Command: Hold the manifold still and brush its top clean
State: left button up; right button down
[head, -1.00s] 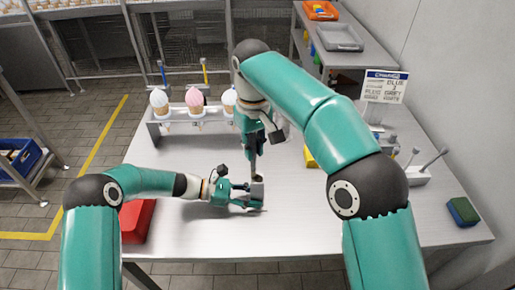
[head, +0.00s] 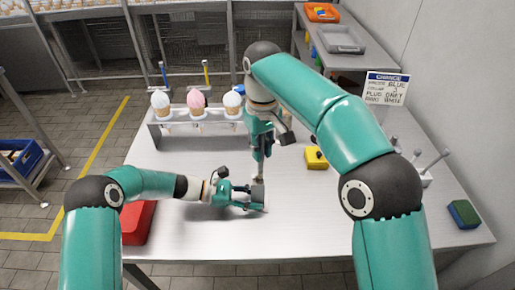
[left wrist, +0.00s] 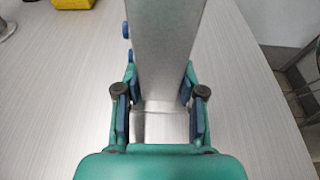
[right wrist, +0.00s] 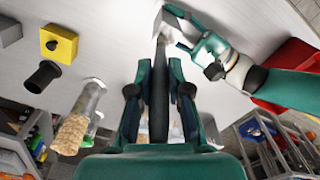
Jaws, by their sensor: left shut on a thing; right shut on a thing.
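The manifold (head: 258,195) is a grey metal block low over the front middle of the table. My left gripper (head: 245,198) is shut on it from the left. In the left wrist view the manifold (left wrist: 163,45) stands between both fingers, with blue knobs on its left side. My right gripper (head: 261,150) is above it, pointing down, shut on the dark handle of the brush (right wrist: 160,85). The brush's lower end (head: 258,177) is at the manifold's top; I cannot tell whether it touches.
A rack holding ice-cream cones (head: 197,103) stands behind to the left. A yellow block (head: 315,158) with a black knob lies right of the brush. A red box (head: 138,222) is at the left edge, a blue-green sponge (head: 463,213) at far right.

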jog(key=shift+d, duration=0.15)
dwell(0.4)
jog(key=shift+a, duration=1.05)
jog(key=shift+d, duration=0.2)
jog(key=shift+d+f, duration=0.1)
jog(key=shift+d, duration=0.85)
jog(key=shift+a, duration=0.1)
jog(key=shift+w+a, duration=0.1)
jog(key=shift+a, duration=0.9)
jog(key=shift+d, duration=0.15)
